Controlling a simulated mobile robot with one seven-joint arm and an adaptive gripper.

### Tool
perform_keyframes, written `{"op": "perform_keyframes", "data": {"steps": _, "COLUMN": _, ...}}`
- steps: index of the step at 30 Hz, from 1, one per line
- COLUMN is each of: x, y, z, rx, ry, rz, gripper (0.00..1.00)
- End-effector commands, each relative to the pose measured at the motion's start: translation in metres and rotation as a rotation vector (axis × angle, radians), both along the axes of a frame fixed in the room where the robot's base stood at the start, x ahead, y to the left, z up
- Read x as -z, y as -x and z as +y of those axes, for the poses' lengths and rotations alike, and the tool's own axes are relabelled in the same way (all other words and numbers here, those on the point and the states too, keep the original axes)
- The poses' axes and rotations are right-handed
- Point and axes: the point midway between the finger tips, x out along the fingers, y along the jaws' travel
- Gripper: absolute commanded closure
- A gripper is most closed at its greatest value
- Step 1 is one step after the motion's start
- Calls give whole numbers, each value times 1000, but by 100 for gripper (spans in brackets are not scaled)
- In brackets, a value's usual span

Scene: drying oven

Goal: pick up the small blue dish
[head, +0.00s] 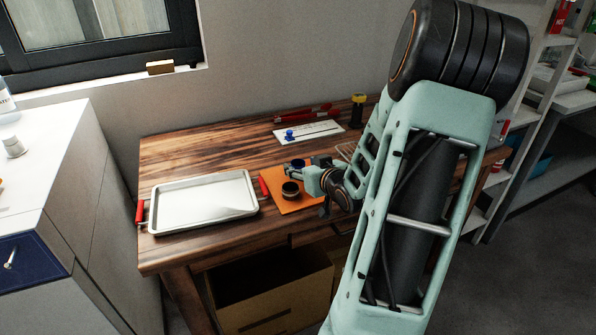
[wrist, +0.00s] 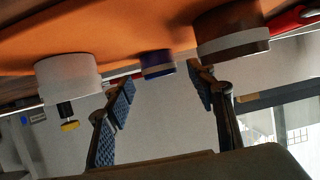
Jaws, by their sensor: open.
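The small blue dish (wrist: 157,63) stands on the orange mat (wrist: 100,30), which appears at the top of the wrist view because that picture is upside down. In the picture it lies between a white dish (wrist: 67,78) and a larger brown dish (wrist: 230,32). My gripper (wrist: 162,88) is open and empty, its two fingers either side of the blue dish in the picture. I cannot tell whether the dish is within their reach. In the head view my gripper (head: 312,188) is low over the mat (head: 290,207), beside a dark round dish (head: 290,190).
A white tray (head: 205,200) with red handles is left of the mat on the wooden table (head: 185,150). A white sheet (head: 310,131) with a blue-topped item and a yellow-capped bottle (head: 358,105) are behind. The table's back left is clear.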

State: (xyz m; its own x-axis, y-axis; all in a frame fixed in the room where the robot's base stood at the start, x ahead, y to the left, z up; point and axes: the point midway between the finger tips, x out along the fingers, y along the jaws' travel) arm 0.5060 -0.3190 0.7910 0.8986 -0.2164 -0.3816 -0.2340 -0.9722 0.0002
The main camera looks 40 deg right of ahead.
Motion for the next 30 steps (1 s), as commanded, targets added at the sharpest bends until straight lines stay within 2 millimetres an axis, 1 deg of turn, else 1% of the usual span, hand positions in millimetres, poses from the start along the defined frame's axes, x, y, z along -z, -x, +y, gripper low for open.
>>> {"op": "perform_keyframes", "data": {"steps": 1, "x": 7, "y": -9, "z": -1, "rx": -1, "ry": -1, "rz": -1, "gripper": 49}}
{"op": "perform_keyframes", "data": {"steps": 6, "x": 13, "y": -28, "z": -6, "rx": -2, "ry": -1, "rz": 0, "gripper": 49}}
{"op": "perform_keyframes", "data": {"steps": 9, "x": 14, "y": -32, "z": -7, "rx": -1, "ry": 0, "rz": 0, "gripper": 49}}
{"op": "perform_keyframes", "data": {"steps": 15, "x": 13, "y": -31, "z": -7, "rx": -1, "ry": -1, "rz": 1, "gripper": 50}}
{"op": "perform_keyframes", "data": {"steps": 24, "x": 13, "y": -31, "z": -7, "rx": -1, "ry": -1, "rz": 1, "gripper": 83}}
{"op": "perform_keyframes", "data": {"steps": 27, "x": 13, "y": -31, "z": -7, "rx": 0, "ry": 0, "rz": 0, "gripper": 93}}
{"op": "perform_keyframes", "data": {"steps": 30, "x": 13, "y": -31, "z": -7, "rx": -1, "ry": 0, "rz": 0, "gripper": 93}}
